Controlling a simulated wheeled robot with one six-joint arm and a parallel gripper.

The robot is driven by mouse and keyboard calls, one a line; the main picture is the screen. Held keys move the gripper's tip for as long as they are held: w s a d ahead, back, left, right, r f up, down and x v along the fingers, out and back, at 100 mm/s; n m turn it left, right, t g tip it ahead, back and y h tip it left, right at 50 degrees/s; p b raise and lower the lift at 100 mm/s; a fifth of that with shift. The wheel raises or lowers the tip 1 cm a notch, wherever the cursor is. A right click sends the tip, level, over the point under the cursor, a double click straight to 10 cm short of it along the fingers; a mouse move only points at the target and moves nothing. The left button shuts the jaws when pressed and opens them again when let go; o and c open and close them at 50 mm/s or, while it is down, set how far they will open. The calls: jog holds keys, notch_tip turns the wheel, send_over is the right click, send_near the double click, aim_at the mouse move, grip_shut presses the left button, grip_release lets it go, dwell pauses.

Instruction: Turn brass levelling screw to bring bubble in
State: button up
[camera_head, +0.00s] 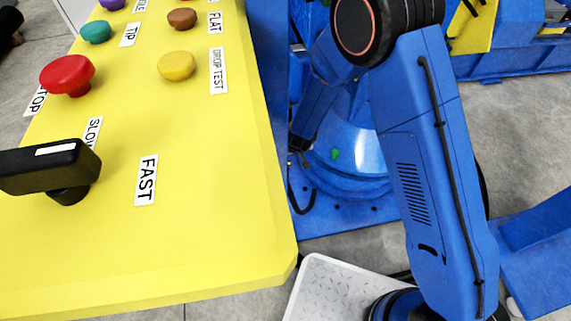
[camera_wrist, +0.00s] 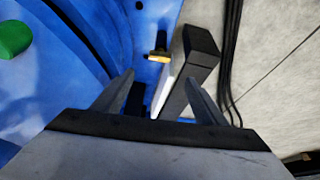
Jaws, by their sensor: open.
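The small brass screw (camera_wrist: 158,57) shows in the wrist view on a blue surface, just beyond my open fingertips and roughly between them. It sits beside a dark grey bar (camera_wrist: 201,48) with a bright side, which reaches back between my fingers. My gripper (camera_wrist: 160,80) is open, with no screw between its pads. I cannot tell whether a finger touches the bar. No bubble can be made out. In the head view my gripper (camera_head: 301,143) is small and dark at the left edge of the blue round positioner part (camera_head: 350,178); the screw cannot be made out there.
A green knob (camera_wrist: 14,38) is on the blue part left of my gripper. Dark cables (camera_wrist: 231,45) run at right. In the head view a yellow console (camera_head: 215,245) with coloured buttons and a black lever (camera_head: 45,170) stands at left.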

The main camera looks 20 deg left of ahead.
jog(key=x, duration=1.5)
jog(key=shift+d, duration=0.1)
jog(key=c, duration=1.1)
